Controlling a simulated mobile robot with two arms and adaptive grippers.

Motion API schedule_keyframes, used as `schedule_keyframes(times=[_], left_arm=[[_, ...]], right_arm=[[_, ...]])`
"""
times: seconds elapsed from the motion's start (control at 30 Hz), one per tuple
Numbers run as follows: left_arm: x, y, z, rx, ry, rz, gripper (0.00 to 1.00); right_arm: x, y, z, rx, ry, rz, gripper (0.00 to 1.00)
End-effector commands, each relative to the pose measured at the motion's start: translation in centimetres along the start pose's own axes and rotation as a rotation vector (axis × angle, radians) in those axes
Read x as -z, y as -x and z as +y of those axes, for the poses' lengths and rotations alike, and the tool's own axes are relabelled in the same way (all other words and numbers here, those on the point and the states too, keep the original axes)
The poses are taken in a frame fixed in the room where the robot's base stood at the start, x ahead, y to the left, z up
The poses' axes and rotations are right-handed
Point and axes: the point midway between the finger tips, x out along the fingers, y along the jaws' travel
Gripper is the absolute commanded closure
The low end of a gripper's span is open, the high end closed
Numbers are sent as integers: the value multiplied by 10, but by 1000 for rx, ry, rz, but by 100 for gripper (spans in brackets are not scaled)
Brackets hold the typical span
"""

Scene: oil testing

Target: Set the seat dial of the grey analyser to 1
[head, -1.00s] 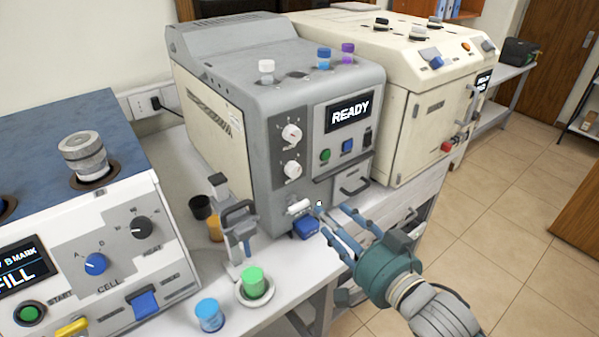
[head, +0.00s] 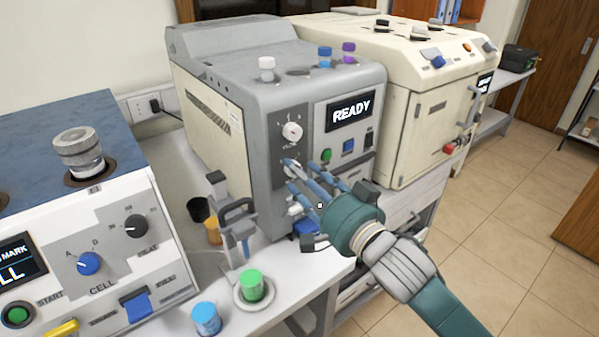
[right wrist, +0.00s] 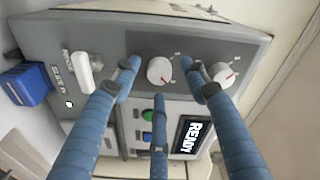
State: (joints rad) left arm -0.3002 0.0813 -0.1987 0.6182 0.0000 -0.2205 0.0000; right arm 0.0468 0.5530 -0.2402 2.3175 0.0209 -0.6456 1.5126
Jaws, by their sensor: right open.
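The grey analyser (head: 230,85) stands on the bench with its display reading READY. Its front has an upper white dial (head: 292,131) and a lower white dial, mostly covered by my fingers in the head view. I cannot read which label says seat. My right gripper (head: 302,176) is open, its fingers spread around the lower dial, with no clear grip on it; it also shows in the right wrist view (right wrist: 165,88). My left gripper is not in view.
A white handle (right wrist: 82,72) and blue block (right wrist: 27,84) are low on the analyser's front. A grey stand (head: 237,225), green-capped vial (head: 251,285) and blue-capped vial (head: 206,318) stand in front. A white-and-blue machine (head: 90,240) is left; a cream machine (head: 415,70) is right.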

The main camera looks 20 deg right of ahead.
Motion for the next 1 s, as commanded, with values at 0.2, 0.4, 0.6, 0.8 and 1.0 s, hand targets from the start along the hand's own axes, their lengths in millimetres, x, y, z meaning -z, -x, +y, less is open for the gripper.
schedule_keyframes(times=[0.2, 0.4, 0.6, 0.8, 1.0], left_arm=[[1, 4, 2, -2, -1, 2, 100], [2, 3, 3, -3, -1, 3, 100], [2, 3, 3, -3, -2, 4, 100], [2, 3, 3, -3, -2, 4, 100], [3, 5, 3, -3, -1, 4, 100]], right_arm=[[0, -13, 0, -1, 1, -1, 55], [-1, -14, 0, -1, 1, -1, 55], [-1, -14, 0, 0, 1, -1, 85], [0, -14, 0, 0, 2, 0, 100], [0, -14, 0, 1, 26, 2, 100]])
